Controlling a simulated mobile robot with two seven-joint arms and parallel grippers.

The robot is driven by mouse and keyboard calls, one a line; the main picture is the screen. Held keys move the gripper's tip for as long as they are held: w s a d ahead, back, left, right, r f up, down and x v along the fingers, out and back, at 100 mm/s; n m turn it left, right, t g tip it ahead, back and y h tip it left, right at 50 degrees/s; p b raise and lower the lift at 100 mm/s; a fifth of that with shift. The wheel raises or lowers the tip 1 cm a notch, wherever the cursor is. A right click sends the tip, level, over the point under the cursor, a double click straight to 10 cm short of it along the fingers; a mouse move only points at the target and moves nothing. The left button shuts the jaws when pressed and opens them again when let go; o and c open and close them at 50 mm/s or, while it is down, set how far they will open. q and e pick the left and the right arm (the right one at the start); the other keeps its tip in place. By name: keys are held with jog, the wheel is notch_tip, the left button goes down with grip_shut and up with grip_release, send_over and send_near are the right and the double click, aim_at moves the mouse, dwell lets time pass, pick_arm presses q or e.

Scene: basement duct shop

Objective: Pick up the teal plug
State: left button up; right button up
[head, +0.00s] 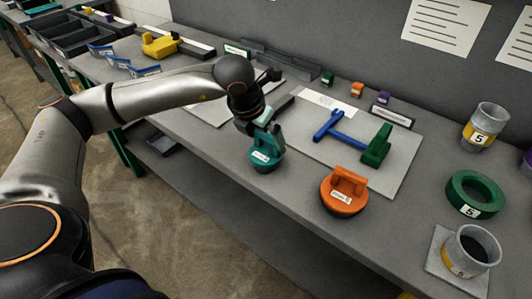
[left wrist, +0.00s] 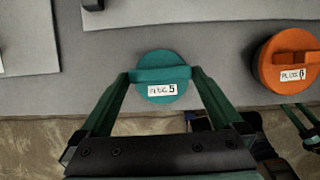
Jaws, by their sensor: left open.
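The teal plug (head: 265,160), a round disc with a raised bar handle, stands near the front edge of the bench. In the left wrist view the teal plug (left wrist: 160,64) bears the label "PLUG 5". My left gripper (head: 268,136) is right above it in the head view. In the left wrist view the open fingers of my left gripper (left wrist: 162,75) lie at either end of the handle, with small gaps that are hard to judge. A dark and green part at that view's lower right may be my right gripper (left wrist: 300,125); its jaws are unclear.
An orange plug (head: 343,191) labelled 6 stands to the right. Behind it a pale board (head: 310,146) bears a blue T-shaped tool (head: 342,134) and a green block (head: 377,147). A green ring (head: 475,195) and grey cups are farther right.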

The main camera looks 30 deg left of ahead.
pick_arm(q)
jog(key=shift+w+f, duration=0.25)
jog(key=shift+f, duration=0.4)
jog(key=c, duration=1.3)
